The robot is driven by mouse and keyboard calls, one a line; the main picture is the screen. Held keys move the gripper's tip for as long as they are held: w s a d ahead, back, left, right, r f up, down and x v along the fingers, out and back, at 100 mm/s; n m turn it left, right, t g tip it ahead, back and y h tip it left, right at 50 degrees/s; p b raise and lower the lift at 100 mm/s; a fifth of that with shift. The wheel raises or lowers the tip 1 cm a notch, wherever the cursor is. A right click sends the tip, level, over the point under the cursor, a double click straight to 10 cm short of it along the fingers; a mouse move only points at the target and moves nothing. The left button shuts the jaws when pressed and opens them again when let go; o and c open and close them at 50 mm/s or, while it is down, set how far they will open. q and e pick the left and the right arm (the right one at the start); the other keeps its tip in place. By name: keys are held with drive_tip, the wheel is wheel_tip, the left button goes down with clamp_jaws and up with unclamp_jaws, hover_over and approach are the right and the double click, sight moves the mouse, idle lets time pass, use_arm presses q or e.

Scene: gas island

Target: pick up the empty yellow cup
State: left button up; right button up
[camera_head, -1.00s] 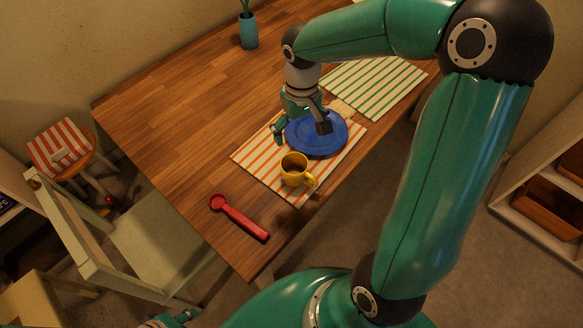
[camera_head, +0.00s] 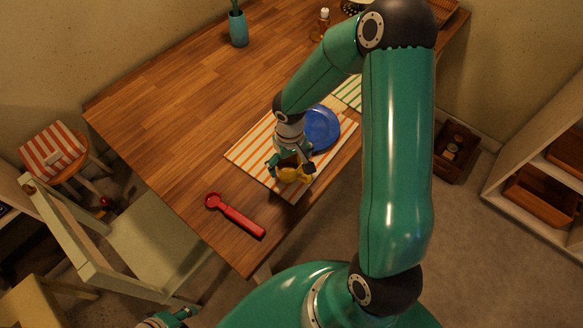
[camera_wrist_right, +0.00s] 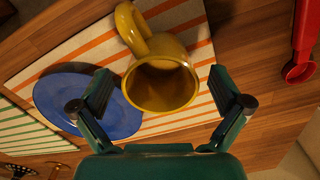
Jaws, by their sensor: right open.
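The yellow cup (camera_head: 289,175) stands on the orange-striped mat (camera_head: 245,150), partly hidden by my right gripper (camera_head: 291,167). In the right wrist view, the yellow cup (camera_wrist_right: 163,80) shows its open mouth, with a shaded yellow inside and no contents visible, and its handle toward the top. My right gripper (camera_wrist_right: 163,92) is open, one finger on each side of the cup, with visible gaps to both. My left gripper (camera_head: 170,318) shows only in part at the bottom edge, and its jaws are unclear.
A blue plate (camera_head: 322,128) lies beside the cup on the same mat. A red spoon-like utensil (camera_head: 236,215) lies on bare wood near the table's front edge. A blue vase (camera_head: 238,30) stands at the back. The table's left side is clear.

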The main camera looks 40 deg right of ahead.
drive_tip(key=shift+f, duration=0.6)
drive_tip(key=c, duration=1.3)
drive_tip(key=shift+c, duration=0.2)
drive_tip(key=shift+r, duration=0.15)
